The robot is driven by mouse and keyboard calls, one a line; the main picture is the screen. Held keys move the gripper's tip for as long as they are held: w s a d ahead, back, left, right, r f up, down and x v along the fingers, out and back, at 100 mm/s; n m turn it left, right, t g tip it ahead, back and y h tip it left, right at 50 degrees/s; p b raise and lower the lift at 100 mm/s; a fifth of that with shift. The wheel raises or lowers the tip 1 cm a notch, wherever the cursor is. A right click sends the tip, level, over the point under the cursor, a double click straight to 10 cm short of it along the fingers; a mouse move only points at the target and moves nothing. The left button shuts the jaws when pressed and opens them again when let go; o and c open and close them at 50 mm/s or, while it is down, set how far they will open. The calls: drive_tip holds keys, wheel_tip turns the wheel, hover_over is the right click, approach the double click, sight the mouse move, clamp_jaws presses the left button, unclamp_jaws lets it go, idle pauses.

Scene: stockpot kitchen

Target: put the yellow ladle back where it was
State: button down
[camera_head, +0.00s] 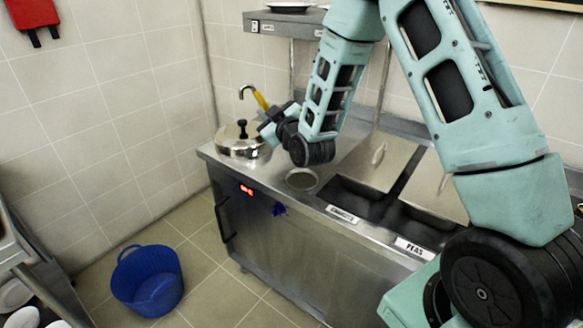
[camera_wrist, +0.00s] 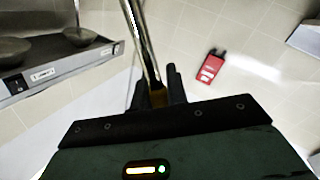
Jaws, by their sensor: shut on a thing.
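The yellow ladle (camera_head: 261,101) is in my gripper in the head view, with its hooked metal end (camera_head: 246,90) up and to the left, above the pot. My gripper (camera_head: 270,122) is shut on the ladle's yellow handle. In the wrist view my gripper (camera_wrist: 158,92) holds the ladle's handle between its dark fingers, and the metal shaft (camera_wrist: 140,40) runs up out of the picture.
A lidded steel pot (camera_head: 240,148) stands on the counter's left end, close below my gripper. A shelf (camera_head: 285,24) hangs behind. A blue basket (camera_head: 147,281) sits on the floor.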

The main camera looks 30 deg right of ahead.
wheel_tip(320, 180, down, 10)
drive_tip(key=p, duration=0.2)
idle(0.4)
drive_tip(key=shift+w, duration=0.1)
drive_tip(key=shift+f, duration=0.1)
drive_tip(key=c, duration=1.4)
unclamp_jaws()
